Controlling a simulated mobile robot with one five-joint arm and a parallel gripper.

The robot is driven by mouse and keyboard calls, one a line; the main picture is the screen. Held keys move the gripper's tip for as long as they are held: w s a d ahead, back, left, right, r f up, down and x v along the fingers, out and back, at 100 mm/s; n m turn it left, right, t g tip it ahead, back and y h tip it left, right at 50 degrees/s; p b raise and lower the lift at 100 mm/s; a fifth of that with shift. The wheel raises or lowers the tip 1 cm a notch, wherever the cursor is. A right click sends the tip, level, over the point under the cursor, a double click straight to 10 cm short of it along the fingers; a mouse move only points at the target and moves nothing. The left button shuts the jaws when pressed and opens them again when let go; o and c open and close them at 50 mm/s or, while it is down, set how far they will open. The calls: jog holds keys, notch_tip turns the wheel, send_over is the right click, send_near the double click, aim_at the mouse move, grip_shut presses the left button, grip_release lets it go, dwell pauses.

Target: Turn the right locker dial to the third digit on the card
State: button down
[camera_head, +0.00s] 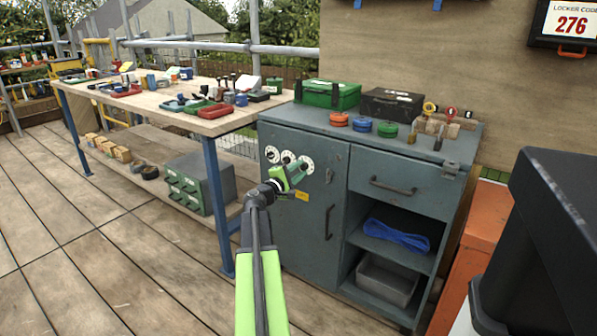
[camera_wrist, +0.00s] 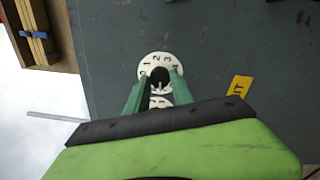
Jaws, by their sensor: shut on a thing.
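The locker code card (camera_head: 571,22) at the top right reads 276. The grey locker cabinet (camera_head: 292,225) has a row of white dials on its door. The right dial (camera_head: 307,163) is partly behind my gripper (camera_head: 296,172). In the wrist view, the right dial (camera_wrist: 159,60) shows digits including 1, 2, 3 and 4 on its rim. Its dark knob (camera_wrist: 160,75) sits between the green fingers of my gripper (camera_wrist: 160,80), which is shut on it. I cannot tell which digit is set. The middle dial (camera_head: 287,157) is beside it, and the left dial (camera_head: 272,154) is further left.
A yellow label (camera_head: 302,196) is on the door below the dials. A green toolbox (camera_head: 327,93) and coloured round containers stand on the cabinet top. A workbench (camera_head: 245,112) with tools is at the left. A black box-like object (camera_head: 555,235) fills the right edge. Open decking lies at the left.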

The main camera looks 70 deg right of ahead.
jog(key=n, duration=0.4)
jog(key=shift+w+n, duration=0.1)
jog(key=shift+n, duration=0.3)
jog(key=shift+r+n, duration=0.1)
jog(key=shift+n, duration=1.9)
jog(key=c, duration=1.1)
grip_release()
jog(key=shift+a, duration=0.1)
jog(key=v, duration=1.7)
jog(key=shift+a, duration=0.15)
